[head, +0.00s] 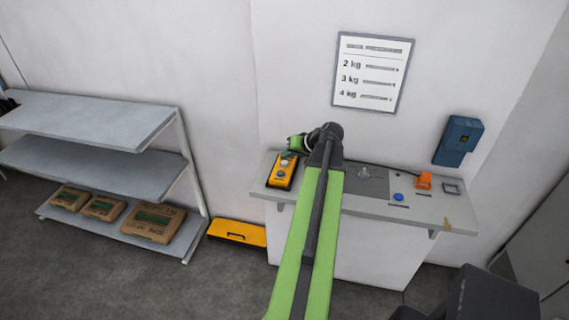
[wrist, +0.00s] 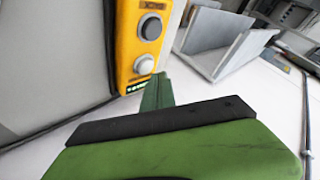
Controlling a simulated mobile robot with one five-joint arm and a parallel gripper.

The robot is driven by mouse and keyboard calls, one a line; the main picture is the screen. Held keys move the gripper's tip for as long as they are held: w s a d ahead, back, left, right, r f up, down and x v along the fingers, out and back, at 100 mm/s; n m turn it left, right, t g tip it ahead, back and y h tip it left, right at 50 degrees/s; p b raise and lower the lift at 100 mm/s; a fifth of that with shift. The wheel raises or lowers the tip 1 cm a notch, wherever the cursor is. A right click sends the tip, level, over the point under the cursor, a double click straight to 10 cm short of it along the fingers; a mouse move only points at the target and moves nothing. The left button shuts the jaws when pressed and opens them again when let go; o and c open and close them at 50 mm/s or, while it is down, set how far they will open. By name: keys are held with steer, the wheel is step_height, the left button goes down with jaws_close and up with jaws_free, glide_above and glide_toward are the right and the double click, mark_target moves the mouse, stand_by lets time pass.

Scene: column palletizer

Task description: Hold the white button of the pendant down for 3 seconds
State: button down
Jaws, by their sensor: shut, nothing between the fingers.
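The yellow pendant (head: 279,180) lies at the left end of the grey wall shelf. In the wrist view the pendant (wrist: 127,40) fills the top centre, with a grey button (wrist: 151,28) above a white button (wrist: 144,64). A small dark display with green marks sits just below the white button. My gripper (head: 289,154) is at the far end of the pendant. In the wrist view its shut green fingers (wrist: 158,88) are empty and their tips reach just to the lower right of the white button. I cannot tell whether they touch the pendant.
The grey shelf (head: 408,212) also holds an orange block (head: 424,180), a blue button (head: 398,197) and small fittings. A blue box (head: 458,140) hangs on the wall. A rack (head: 85,118) with cartons stands at left. A yellow case (head: 238,233) lies on the floor.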

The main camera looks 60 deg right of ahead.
mark_target(286, 163)
steer(key=shift+f+b, duration=0.45)
steer(key=shift+f+b, duration=0.35)
steer(key=shift+b, duration=0.05)
stand_by(0.5)
stand_by(2.8)
steer(key=shift+r+p, duration=0.85)
steer(key=shift+p, duration=0.05)
step_height(286, 163, up, 5)
steer(key=p, duration=0.5)
steer(key=shift+r, duration=0.1)
